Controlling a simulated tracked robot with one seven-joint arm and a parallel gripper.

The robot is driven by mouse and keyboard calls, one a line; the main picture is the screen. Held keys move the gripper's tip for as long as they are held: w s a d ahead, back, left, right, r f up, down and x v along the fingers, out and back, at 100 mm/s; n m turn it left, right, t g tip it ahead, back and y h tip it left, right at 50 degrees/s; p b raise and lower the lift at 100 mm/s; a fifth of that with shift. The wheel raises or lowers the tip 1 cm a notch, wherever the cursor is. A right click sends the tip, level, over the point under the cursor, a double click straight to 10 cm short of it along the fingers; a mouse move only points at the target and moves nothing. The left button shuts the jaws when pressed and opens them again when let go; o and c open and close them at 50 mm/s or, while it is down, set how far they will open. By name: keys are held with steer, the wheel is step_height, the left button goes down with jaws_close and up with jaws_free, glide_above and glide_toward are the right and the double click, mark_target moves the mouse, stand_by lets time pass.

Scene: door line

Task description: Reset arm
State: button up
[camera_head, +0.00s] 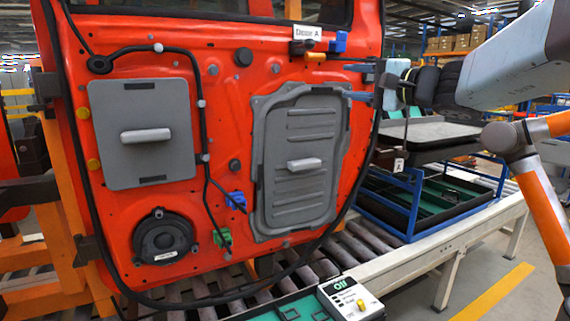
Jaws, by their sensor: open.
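My gripper (355,82) points left from the end of my arm, at the right edge of the orange-red car door (225,75). Its two blue-grey fingers are apart, one above the other, with nothing seen between them. The fingertips overlap the door's upper right area in the picture, near the top right corner of a ribbed grey panel (290,190). I cannot tell whether they touch the door. My arm reaches in from the right side of the view.
The door carries a flat grey panel (145,170), black cable, a speaker (163,238), and a "Door A" sign (307,38). A blue-framed rack with trays (415,205) stands right on the roller conveyor (350,250). A control box (350,300) sits in front. Floor is open at lower right.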

steer(key=s+a+f+n+g+h, duration=0.2)
steer(key=s+f+n+g, duration=0.1)
steer(key=s+f, duration=0.35)
steer(key=s+a+f+n+g+h, duration=0.2)
steer(key=s+f+g, duration=0.25)
steer(key=f, duration=0.35)
steer(key=s+d+f+n+h, duration=0.3)
steer(key=s+d+f+h, duration=0.5)
steer(key=s+d+f, duration=0.1)
steer(key=shift+s+d+f+g, duration=0.2)
steer(key=shift+s+d+g, duration=0.15)
steer(key=shift+s+d, duration=0.1)
steer(key=shift+s, duration=0.1)
steer(key=shift+c, duration=0.6)
